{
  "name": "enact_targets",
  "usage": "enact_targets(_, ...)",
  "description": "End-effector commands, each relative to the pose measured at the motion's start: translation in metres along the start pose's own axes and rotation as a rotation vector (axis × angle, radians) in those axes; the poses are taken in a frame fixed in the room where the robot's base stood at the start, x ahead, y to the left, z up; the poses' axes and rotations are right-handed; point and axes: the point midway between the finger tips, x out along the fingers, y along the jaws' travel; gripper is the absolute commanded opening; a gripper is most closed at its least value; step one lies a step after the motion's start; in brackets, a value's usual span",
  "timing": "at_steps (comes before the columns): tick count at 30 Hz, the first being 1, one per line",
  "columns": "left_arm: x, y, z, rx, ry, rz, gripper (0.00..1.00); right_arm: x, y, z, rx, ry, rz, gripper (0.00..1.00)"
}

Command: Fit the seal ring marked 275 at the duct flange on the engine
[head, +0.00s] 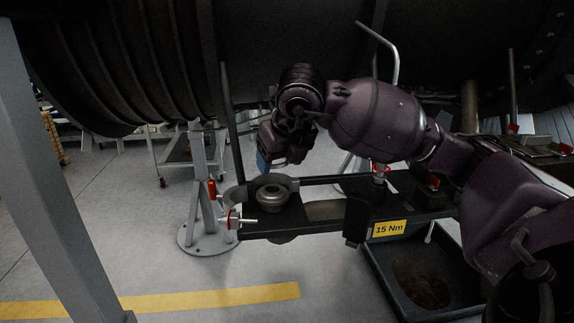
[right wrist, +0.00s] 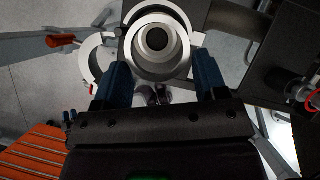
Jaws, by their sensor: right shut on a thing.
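The duct flange (head: 271,198) is a grey round fitting with a dark bore, facing up on a dark bracket. A curved open clamp band (head: 234,194) lies at its left. My right gripper (head: 263,160) points down just above and behind the flange. In the right wrist view its two blue fingers (right wrist: 160,82) are apart, with a pale grey ring (right wrist: 160,71) between them, in line with the flange bore. I take this ring for the seal ring; no marking 275 is readable, and the head view hides it. I cannot tell whether it touches the flange. My left gripper is out of view.
The dark engine casing (head: 290,50) hangs overhead. A yellow 15 Nm label (head: 389,229) is on the bracket. Red-handled fittings (head: 212,190) stand left of the flange. A dark tray (head: 385,270) is on the floor at right. A grey post (head: 45,170) stands at left.

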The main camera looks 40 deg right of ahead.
Motion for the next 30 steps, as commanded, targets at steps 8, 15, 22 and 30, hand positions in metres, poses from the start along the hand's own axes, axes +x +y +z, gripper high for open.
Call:
enact_targets(8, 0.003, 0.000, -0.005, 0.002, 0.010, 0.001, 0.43, 0.000, 0.004, 0.005, -0.017, -0.022, 0.046, 0.33)
enact_targets(15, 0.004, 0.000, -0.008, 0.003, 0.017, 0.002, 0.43, 0.000, 0.004, 0.005, -0.016, -0.022, 0.046, 0.33)
enact_targets(22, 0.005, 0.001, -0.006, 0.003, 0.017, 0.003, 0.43, 0.001, 0.004, 0.005, -0.016, -0.022, 0.045, 0.33)
enact_targets(30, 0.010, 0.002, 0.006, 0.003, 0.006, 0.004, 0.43, 0.008, 0.004, 0.001, -0.015, -0.020, 0.045, 0.33)
